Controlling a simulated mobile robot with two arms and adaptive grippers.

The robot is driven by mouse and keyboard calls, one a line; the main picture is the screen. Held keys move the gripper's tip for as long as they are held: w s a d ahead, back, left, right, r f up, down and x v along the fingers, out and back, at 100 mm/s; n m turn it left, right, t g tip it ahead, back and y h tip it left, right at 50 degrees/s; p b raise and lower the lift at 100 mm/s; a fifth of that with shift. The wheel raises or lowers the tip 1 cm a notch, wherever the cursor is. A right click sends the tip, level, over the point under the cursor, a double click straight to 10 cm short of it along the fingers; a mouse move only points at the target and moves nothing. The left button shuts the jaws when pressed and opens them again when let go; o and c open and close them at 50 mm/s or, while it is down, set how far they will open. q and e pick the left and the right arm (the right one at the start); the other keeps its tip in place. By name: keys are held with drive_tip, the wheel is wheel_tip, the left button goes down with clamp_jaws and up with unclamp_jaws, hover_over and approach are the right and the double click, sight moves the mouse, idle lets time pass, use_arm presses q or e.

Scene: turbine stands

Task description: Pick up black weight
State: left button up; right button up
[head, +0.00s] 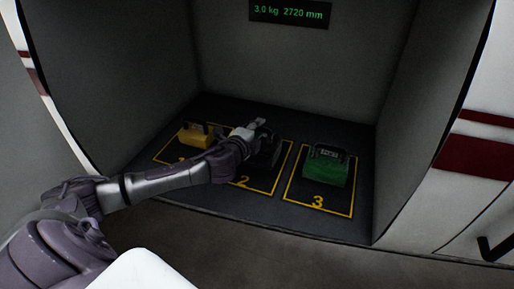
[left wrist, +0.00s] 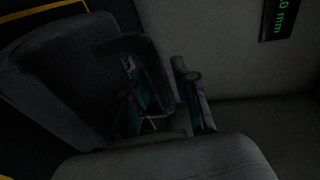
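The black weight (head: 266,154) sits on the pad marked 2, in the middle of the recess, partly hidden by my left arm. In the left wrist view the dark block (left wrist: 58,85) fills the left side, with its looped handle (left wrist: 153,70) standing toward the middle. My left gripper (head: 257,127) is at the top of the black weight. In the left wrist view its two fingers (left wrist: 163,95) are apart, one on each side of the handle, with a gap visible at the right finger. The picture is dark, so contact cannot be told. My right gripper is not in view.
A yellow weight (head: 193,134) sits on the left pad and a green weight (head: 326,167) on the pad marked 3. Grey side walls enclose the recess. A display (head: 290,12) on the back wall reads 3.0 kg 2720 mm.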

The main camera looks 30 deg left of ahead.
use_arm(q)
clamp_jaws()
drive_tip(key=shift+w+r, duration=0.1)
drive_tip(key=shift+r, duration=0.15)
drive_tip(key=shift+a+r, duration=0.1)
drive_tip(key=shift+r, duration=0.25)
wheel_tip(320, 180, up, 9)
drive_tip(key=shift+r, duration=0.2)
idle(0.6)
